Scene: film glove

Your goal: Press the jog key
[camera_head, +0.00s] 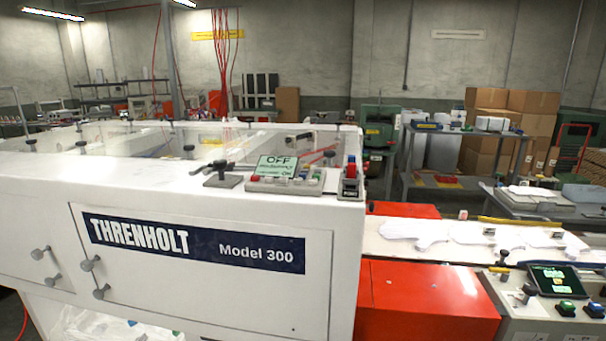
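A white machine marked "THRENHOLT Model 300" (200,240) fills the left and middle. On its top right stands a small control panel (285,184) with a display reading "OFF" and several coloured keys. Beside it is a grey box with a red and blue switch (350,176). A second control panel (545,310) at the lower right has a lit screen (555,281), a green button (565,308) and a blue button (594,309). The key labels are too small to read, so I cannot tell which one is the jog key. Neither of my grippers is in view.
A red-orange housing (425,300) joins the white machine on the right. White glove-shaped pieces (480,235) lie on the pale conveyor bed behind it. A black lever (222,178) stands on the machine top. Carts, shelves and cardboard boxes (510,110) stand farther back.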

